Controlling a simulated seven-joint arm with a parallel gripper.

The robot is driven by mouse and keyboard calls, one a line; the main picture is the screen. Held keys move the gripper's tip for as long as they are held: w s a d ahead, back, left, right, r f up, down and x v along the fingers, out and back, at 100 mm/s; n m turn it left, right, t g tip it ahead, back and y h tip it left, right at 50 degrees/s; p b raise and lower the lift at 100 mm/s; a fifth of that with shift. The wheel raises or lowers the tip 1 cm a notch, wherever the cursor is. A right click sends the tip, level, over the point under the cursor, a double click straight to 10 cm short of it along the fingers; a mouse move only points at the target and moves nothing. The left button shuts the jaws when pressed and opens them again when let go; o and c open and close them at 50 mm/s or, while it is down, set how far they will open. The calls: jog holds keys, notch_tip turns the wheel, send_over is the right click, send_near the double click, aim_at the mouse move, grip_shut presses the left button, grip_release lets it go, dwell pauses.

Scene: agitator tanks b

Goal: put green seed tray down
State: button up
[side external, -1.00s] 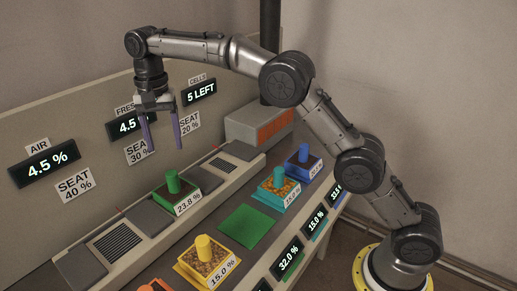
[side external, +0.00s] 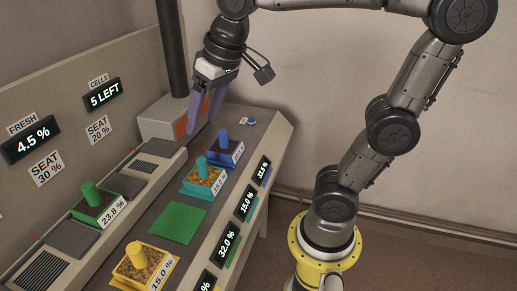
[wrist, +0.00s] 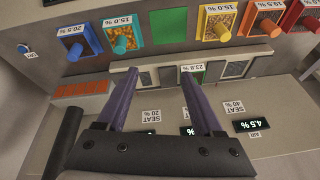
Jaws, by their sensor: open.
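The green seed tray (side external: 97,212) has an upright green knob and a 23.8 % tag. It sits on the raised back ledge, between dark plates, and nothing holds it. In the wrist view only part of the green tray (wrist: 198,77) shows, beyond my right-hand finger. An empty flat green square (side external: 178,224) lies on the lower bench in front of the ledge; it also shows in the wrist view (wrist: 168,25). My gripper (side external: 202,125) is open and empty, with its purple fingers pointing down in front of the grey box, well to the right of the green tray.
A teal tray (side external: 193,187) and a blue tray (side external: 235,156) stand right of the green square. A yellow tray (side external: 132,278) stands left of it. A grey box (side external: 160,122) with an orange front is at the ledge's far end. Displays line the bench front.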

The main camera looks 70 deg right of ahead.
jog(key=s+d+f+n+t, duration=0.1)
jog(key=s+f+n, duration=0.1)
jog(key=s+f, duration=0.5)
jog(key=s, duration=0.3)
jog(key=shift+s+d, duration=0.2)
jog(key=shift+d, duration=0.15)
